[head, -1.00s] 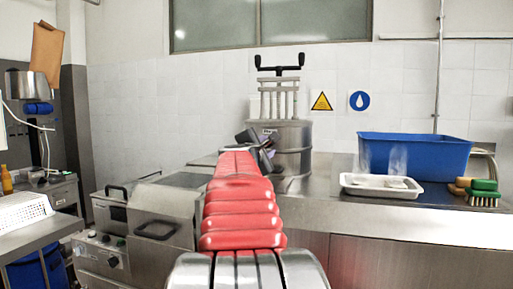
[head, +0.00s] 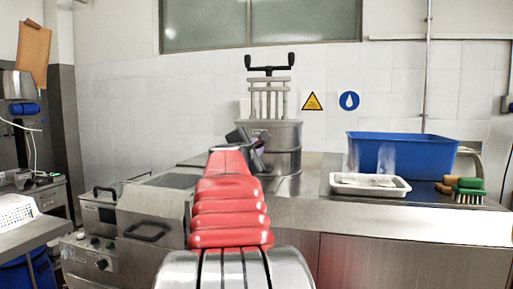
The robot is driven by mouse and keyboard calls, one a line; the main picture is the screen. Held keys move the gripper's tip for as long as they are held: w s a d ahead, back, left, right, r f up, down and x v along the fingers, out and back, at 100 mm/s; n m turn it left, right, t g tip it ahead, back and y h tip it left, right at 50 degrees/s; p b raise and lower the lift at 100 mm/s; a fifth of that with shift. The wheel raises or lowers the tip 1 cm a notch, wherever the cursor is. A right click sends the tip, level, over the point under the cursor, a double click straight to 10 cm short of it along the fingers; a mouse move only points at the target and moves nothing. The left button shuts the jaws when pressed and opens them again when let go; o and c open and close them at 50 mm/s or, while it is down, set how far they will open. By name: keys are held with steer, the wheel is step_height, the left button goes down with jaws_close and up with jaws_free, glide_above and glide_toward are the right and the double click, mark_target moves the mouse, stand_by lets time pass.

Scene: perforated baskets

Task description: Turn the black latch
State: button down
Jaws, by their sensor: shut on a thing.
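A steel drum (head: 283,147) with a frame of rods and a black T-handle (head: 272,67) on top stands on the steel counter at the back. My gripper (head: 248,141), dark and small in the view, is at the drum's near left side, at the end of my red arm. It is shut on a dark part there, which I take for the black latch. My arm and the jaws hide most of that part, so its angle and the contact cannot be made out.
A white tray (head: 370,190) lies on the counter right of the drum, before a blue tub (head: 402,152). A green brush (head: 468,190) lies at the right. A steel appliance with black handles (head: 148,232) stands at the left. The counter between drum and tray is clear.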

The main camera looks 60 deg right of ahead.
steer(key=shift+f+m, duration=0.15)
steer(key=shift+m, duration=0.35)
steer(key=shift+f+m, duration=0.15)
steer(key=shift+m, duration=2.15)
steer(key=shift+d, duration=0.1)
steer(key=c, duration=1.8)
jaws_free()
steer(key=shift+s+a+r, duration=0.1)
steer(key=shift+a+r, duration=0.1)
steer(key=shift+a, duration=0.4)
steer(key=s+a, duration=0.2)
steer(key=a, duration=1)
steer(key=shift+a+f, duration=0.15)
steer(key=shift+a, duration=0.15)
